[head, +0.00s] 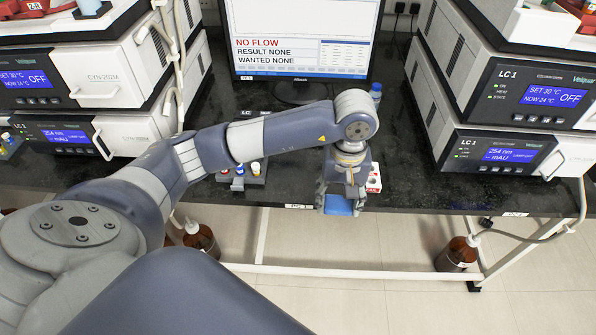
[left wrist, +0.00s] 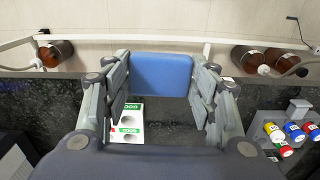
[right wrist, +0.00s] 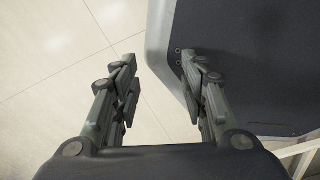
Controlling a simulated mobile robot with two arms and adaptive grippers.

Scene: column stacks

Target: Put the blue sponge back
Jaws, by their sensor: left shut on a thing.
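The blue sponge (head: 338,205) is between the fingers of my left gripper (head: 342,200), at the front edge of the black bench. In the left wrist view the sponge (left wrist: 162,75) spans the gap between both fingers, and my left gripper (left wrist: 162,85) is shut on it. The fingers hide part of the sponge in the head view. In that view I cannot tell whether it touches the bench. My right gripper (right wrist: 160,100) shows only in the right wrist view, with its fingers apart and nothing between them, above the floor beside a dark grey panel.
A white and green box (left wrist: 128,122) lies on the bench beside the left gripper. A rack with colored-cap vials (head: 241,176) stands to its left. A monitor (head: 302,38) is behind. Instrument stacks (head: 515,90) flank the bench. Brown bottles (head: 457,254) stand below.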

